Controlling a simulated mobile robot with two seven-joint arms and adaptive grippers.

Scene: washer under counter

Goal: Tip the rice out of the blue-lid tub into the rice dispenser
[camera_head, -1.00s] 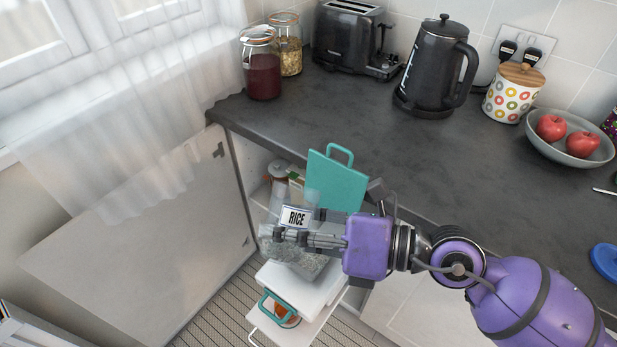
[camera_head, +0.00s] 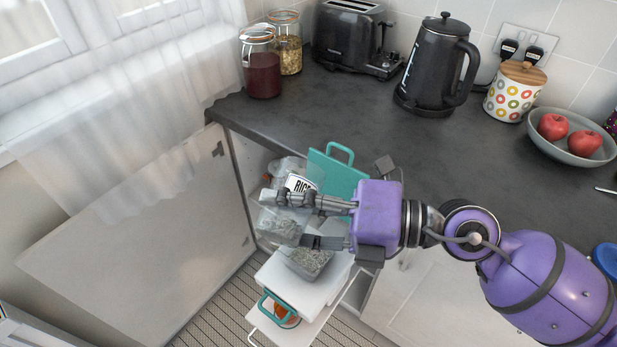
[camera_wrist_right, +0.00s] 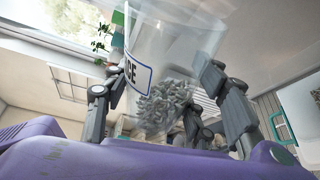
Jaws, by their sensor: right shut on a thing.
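My right gripper (camera_head: 300,222) is shut on the clear rice tub (camera_head: 283,222), which has a white RICE label (camera_head: 299,183). The tub is tilted, with grey-white rice in its lower part. In the right wrist view the tub (camera_wrist_right: 178,50) lies between the fingers with rice (camera_wrist_right: 163,105) inside. The white rice dispenser (camera_head: 335,275) is below, with rice (camera_head: 308,262) in its open top. A teal panel with a handle (camera_head: 338,178) stands upright behind it, apparently its lid. The tub's blue lid (camera_head: 605,257) lies at the counter's right. My left gripper is out of view.
The dispenser stands on a pulled-out white shelf (camera_head: 290,333) before the open cupboard, whose door (camera_head: 140,260) is on the left. The dark counter (camera_head: 330,110) holds glass jars (camera_head: 262,70), a toaster (camera_head: 350,40), a kettle (camera_head: 437,65) and a bowl of apples (camera_head: 572,148).

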